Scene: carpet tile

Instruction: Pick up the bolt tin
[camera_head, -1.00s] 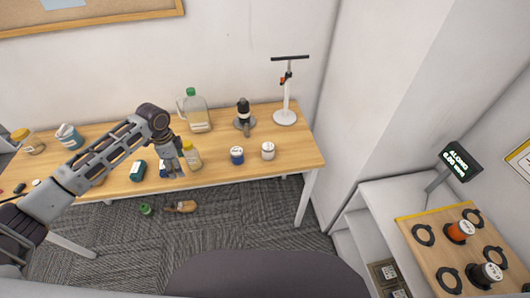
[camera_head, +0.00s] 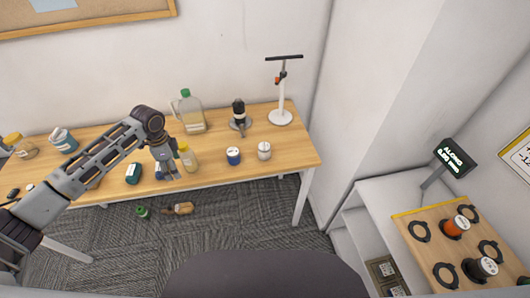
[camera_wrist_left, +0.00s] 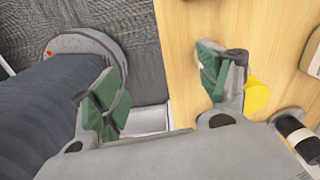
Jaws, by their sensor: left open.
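No label I can read marks the bolt tin, so I cannot tell which container it is. My left gripper (camera_head: 167,172) is over the table's front part, between the teal tin and a yellow-capped bottle (camera_head: 188,157). In the left wrist view its green-padded fingers (camera_wrist_left: 160,92) are apart with nothing between them. My right gripper is not in view.
A green-capped jug (camera_head: 191,112), a dark bottle (camera_head: 239,112) and a white stand (camera_head: 281,112) are at the back. A green item (camera_head: 143,211) and a brown bottle (camera_head: 180,208) lie on the carpet. At right, a wooden board (camera_head: 424,257) holds orange (camera_head: 455,225) and black (camera_head: 480,268) canisters.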

